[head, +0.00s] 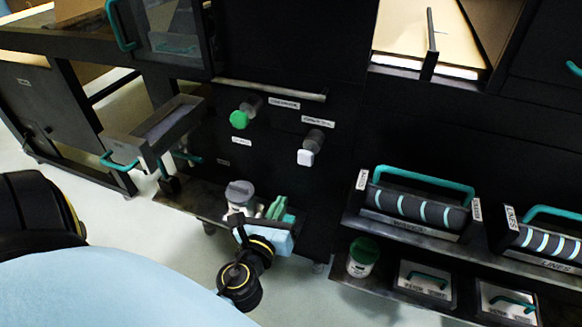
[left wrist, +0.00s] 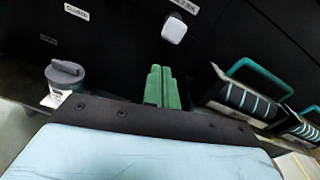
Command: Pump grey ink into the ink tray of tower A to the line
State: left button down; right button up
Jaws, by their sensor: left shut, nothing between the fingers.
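The grey-lidded ink pot (head: 240,194) stands on the low shelf of the dark machine; it also shows at left in the left wrist view (left wrist: 65,76). A grey open tray (head: 155,132) with teal handles, apparently the ink tray, juts out at the machine's left side. I cannot make out its ink level or line. My left gripper (head: 277,207), with green fingers, is shut and empty just right of the pot, apart from it. Its fingers stand together in the left wrist view (left wrist: 160,86). My right gripper is in neither view.
A green knob (head: 240,118) and a white knob (head: 306,156) stick out of the machine front above the shelf. A green-lidded pot (head: 362,257) and striped rollers with teal handles (head: 415,208) sit at right. Pale floor is clear below the shelf.

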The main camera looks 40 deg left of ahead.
pick_arm(q)
jog(key=s+a+f+n+g, duration=0.1)
jog(key=s+f+n+g, duration=0.25)
jog(key=f+n, duration=0.45)
jog(key=s+a+f+n+g, duration=0.15)
jog(key=f+n+g, duration=0.25)
jog(key=f+n, duration=0.4)
jog(key=s+d+f+n+g+h, duration=0.4)
jog(key=s+f+n+g, duration=0.2)
jog(key=s+f+n, duration=0.4)
jog(key=shift+d+f+n+h, duration=0.3)
jog(key=shift+f+n+h, duration=0.1)
jog(key=shift+n, duration=0.3)
jog(key=shift+s, duration=0.1)
